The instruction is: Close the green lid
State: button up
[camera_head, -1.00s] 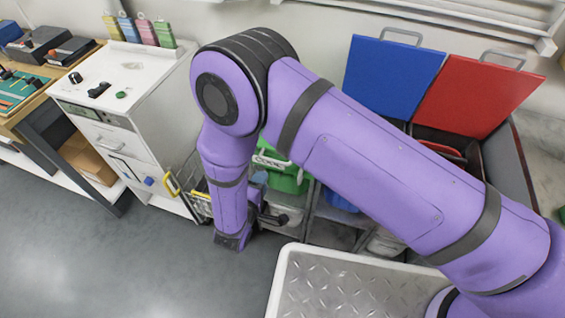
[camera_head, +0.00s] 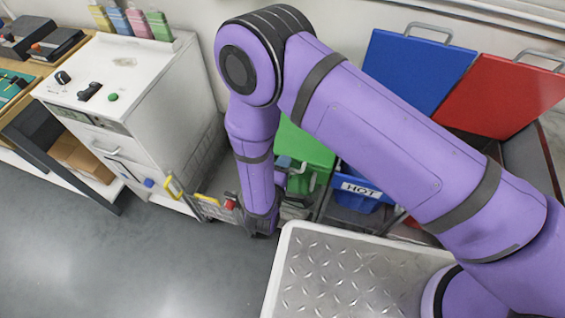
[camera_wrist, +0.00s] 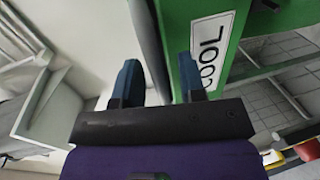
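The green bin shows in the wrist view as a green panel (camera_wrist: 210,35) with a white COOL label, close beside my gripper (camera_wrist: 158,82). My gripper's two blue fingers are apart with nothing between them. The right finger overlaps the green panel in the picture; I cannot tell whether they touch. In the head view, a flat green surface (camera_head: 303,148), which looks like the green lid, shows behind my arm. My arm hides part of it, so its exact angle is unclear. No green panel stands raised like the blue and red lids.
The blue lid (camera_head: 415,68) and red lid (camera_head: 500,95) stand raised at the right. A blue HOT bin (camera_head: 350,190) stands right of the green one. A white cabinet (camera_head: 130,100) is at the left. Grey floor (camera_head: 150,260) is open in front.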

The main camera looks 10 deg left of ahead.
grip_shut()
jog(key=shift+r, duration=0.1)
jog(key=shift+r, duration=0.5)
jog(key=w+r+g, duration=0.3)
jog(key=w+r, duration=0.3)
jog(key=r, duration=0.6)
jog(key=w+d+r+g, duration=0.1)
jog(key=w+r+g, duration=0.3)
jog(key=r, duration=0.9)
jog(key=shift+w, duration=1)
jog(key=shift+r, duration=0.1)
